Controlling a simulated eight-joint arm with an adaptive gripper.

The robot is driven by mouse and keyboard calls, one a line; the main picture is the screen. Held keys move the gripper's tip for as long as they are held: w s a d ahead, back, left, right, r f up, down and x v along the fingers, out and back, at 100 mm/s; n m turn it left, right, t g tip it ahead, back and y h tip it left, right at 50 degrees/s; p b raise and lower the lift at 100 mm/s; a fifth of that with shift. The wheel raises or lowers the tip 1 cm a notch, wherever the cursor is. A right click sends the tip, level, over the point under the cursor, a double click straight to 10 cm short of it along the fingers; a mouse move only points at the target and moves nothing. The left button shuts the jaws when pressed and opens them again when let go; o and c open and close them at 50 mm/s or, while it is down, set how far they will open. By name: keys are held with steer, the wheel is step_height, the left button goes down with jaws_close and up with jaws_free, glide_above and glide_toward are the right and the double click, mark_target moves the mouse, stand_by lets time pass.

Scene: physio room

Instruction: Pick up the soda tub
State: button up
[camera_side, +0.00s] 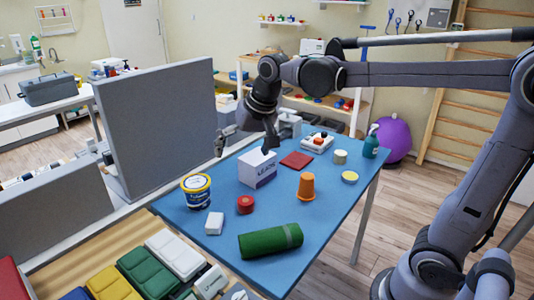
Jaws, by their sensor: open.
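A round tub (196,192) with a white, blue and yellow body stands upright on the blue table (325,235), near its left edge. It looks like the soda tub, though its label is too small to read. My gripper (245,147) is open and empty, above the table and behind and to the right of the tub. Its fingers point down, spread wide, and it is apart from the tub. A white and purple box (258,169) stands just below and in front of the right finger; I cannot tell whether they touch.
A grey partition (160,125) rises left of the table. Clear table lies at the front right.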

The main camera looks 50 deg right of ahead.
steer(key=w+f+m+g, duration=0.2)
steer(key=w+m, duration=0.3)
steer(key=w, duration=0.8)
steer(key=m+g, duration=0.1)
steer(key=m, duration=0.2)
glide_above(197, 193)
steer(key=d, duration=0.3)
step_height(197, 193, down, 4)
steer(key=w+f+m, duration=0.1)
steer(key=f, duration=0.1)
steer(key=w+f+m+g, duration=0.1)
steer(key=f, duration=0.1)
steer(key=w+f+m, duration=0.1)
steer(key=f, duration=0.1)
steer(key=shift+w+a+f, duration=0.15)
steer(key=shift+w+f, duration=0.1)
steer(key=shift+w, duration=0.15)
steer(key=shift+w+f+g, duration=0.1)
steer(key=shift+f+g, duration=0.2)
steer(key=shift+f, duration=5.5)
steer(key=c, duration=1.4)
